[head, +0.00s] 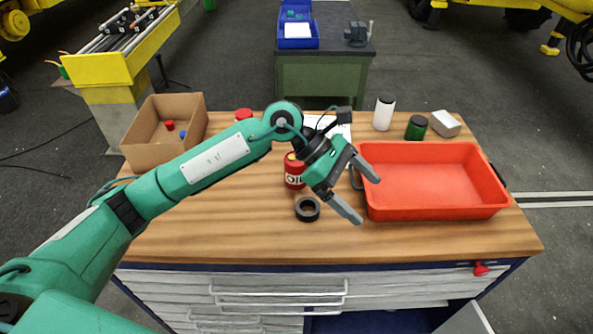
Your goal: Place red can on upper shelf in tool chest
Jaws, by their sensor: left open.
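A red can (294,171) with a white label and a yellowish top stands upright on the wooden worktop. It is just left of my left gripper's body, which partly hides it. My left gripper (366,200) is open and empty, above the worktop beside the left wall of the red tray. The tool chest (280,284) is under the worktop, with grey drawers at the left. Its blue compartment (370,322) shows only at the bottom edge, so its shelves are hidden. My right gripper is out of view.
The red-orange tray (430,180) fills the right of the worktop. A black ring (307,209) lies in front of the can. A cardboard box (163,133), another red item (243,114), a white bottle (383,113) and a green jar (416,127) stand farther back. The front-left worktop is clear.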

